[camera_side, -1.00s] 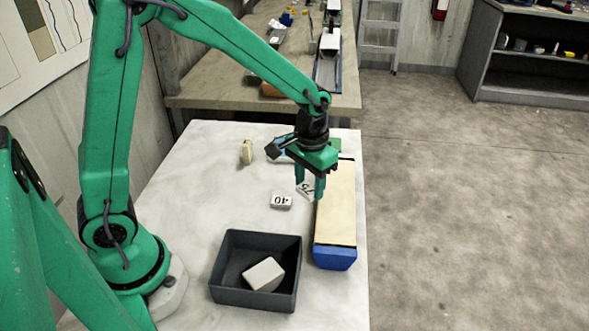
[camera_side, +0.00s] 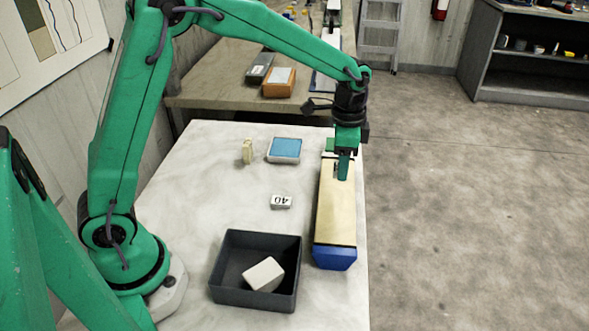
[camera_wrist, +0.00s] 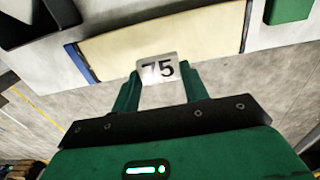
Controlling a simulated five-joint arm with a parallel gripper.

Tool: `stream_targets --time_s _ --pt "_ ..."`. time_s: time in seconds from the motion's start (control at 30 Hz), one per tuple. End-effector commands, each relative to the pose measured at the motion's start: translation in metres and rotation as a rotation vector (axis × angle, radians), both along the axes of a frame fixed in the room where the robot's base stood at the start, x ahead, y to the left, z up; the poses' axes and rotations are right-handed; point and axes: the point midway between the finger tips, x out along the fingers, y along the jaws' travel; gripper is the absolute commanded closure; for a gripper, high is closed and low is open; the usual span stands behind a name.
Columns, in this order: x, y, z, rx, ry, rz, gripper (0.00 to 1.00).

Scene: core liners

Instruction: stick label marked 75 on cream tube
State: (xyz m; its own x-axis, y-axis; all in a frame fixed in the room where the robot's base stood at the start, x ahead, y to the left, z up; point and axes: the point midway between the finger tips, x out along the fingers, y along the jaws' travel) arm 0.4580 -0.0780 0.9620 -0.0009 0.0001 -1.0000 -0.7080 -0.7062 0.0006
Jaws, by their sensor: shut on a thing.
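My gripper (camera_side: 343,168) is over the far half of the cream tube (camera_side: 337,206), pointing down. In the wrist view its two fingers (camera_wrist: 160,82) are shut on the white label marked 75 (camera_wrist: 158,69), whose number faces the camera. The cream tube (camera_wrist: 165,38) lies beyond the label in that view; I cannot tell whether the label touches it. In the side view the held label is hidden by the gripper.
A label marked 40 (camera_side: 281,202) lies on the white table (camera_side: 200,200). A blue-topped pad (camera_side: 285,149) and a small cream block (camera_side: 247,151) stand farther back. A dark bin (camera_side: 228,287) holds a pale block (camera_side: 264,274).

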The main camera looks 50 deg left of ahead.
Motion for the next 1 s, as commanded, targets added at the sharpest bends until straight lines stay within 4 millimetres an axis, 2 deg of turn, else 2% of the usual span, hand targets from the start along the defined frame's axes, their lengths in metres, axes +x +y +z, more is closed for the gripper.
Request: stream_targets --time_s 0.43,1.0 --pt "0.000 0.000 -0.008 0.000 0.000 0.000 0.74" --pt "0.000 0.000 -0.043 0.001 0.001 0.001 0.74"
